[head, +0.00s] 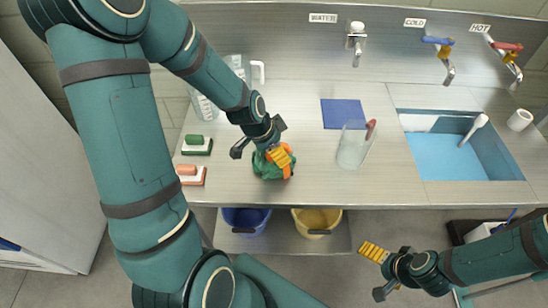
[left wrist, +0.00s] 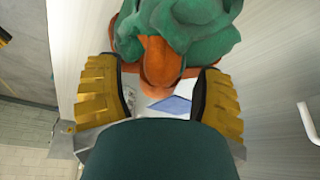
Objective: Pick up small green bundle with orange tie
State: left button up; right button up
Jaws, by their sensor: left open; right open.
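The small green bundle (head: 264,168) with its orange tie (head: 289,170) sits on the steel counter, left of the middle, near the front edge. My left gripper (head: 279,157) is right over it in the head view, with its yellow fingers in front of part of the bundle. In the left wrist view the bundle (left wrist: 180,35) and the orange tie (left wrist: 158,60) are just beyond the open fingers (left wrist: 162,95), which stand on either side of the tie. I cannot tell whether they touch it. My right gripper (head: 374,262) is open and empty, low at the right, below the counter's front edge.
A clear pitcher (head: 354,146) and a blue mat (head: 344,113) are right of the bundle. The sink (head: 463,150) is at right. Blue (head: 246,220) and yellow (head: 316,221) buckets stand below.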

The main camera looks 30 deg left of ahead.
pick_arm(q)
grip_shut()
dwell(0.3)
